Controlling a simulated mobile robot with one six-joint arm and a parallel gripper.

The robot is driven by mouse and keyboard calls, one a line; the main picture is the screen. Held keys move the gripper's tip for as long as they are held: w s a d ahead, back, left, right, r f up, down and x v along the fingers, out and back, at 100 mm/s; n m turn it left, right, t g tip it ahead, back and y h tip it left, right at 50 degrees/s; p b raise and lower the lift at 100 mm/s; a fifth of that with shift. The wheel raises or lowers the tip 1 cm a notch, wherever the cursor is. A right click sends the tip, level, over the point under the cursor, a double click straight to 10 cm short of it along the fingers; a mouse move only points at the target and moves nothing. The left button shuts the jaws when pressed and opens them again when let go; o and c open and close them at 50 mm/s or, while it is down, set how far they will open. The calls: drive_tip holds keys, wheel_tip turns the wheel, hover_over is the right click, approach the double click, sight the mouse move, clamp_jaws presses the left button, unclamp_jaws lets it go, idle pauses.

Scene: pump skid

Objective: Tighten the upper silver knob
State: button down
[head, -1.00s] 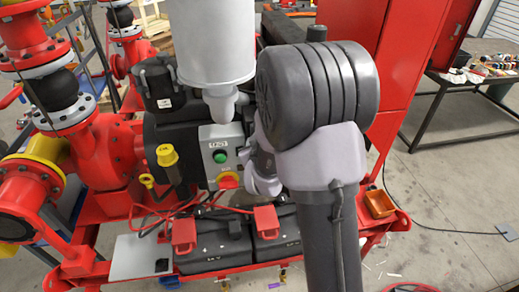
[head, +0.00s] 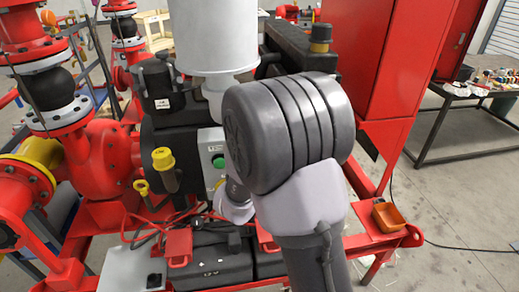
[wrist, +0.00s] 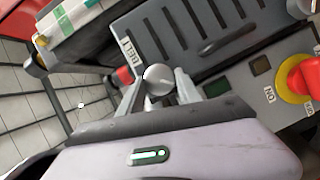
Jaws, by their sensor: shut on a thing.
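A round silver knob (wrist: 158,79) sits at the edge of a dark slotted cover (wrist: 185,42) marked BELT, in the wrist view. My gripper (wrist: 160,88) has one finger on each side of the knob and is shut on it. I cannot tell from this view whether a second silver knob is near. In the head view my arm covers the knob and the fingers.
A red emergency stop on a yellow ring (wrist: 303,80) is close at the right of the wrist view. The control box with a green button (head: 217,161) is partly behind my arm. Black batteries (head: 210,262) with red caps lie below. An orange tray (head: 385,217) is at right.

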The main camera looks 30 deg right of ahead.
drive_tip(key=shift+f+n+t+h+b, duration=0.1)
drive_tip(key=shift+n+t+h+b, duration=0.4)
drive_tip(key=shift+n+b, duration=1.15)
drive_tip(key=shift+f+n+t+h+b, duration=0.15)
drive_tip(key=shift+n+t+b, duration=0.55)
drive_tip(key=shift+n+b, duration=0.9)
drive_tip(key=shift+r+n, duration=0.1)
drive_tip(key=shift+n, duration=0.45)
drive_tip(key=c, duration=0.8)
unclamp_jaws()
drive_tip(key=shift+c, duration=0.2)
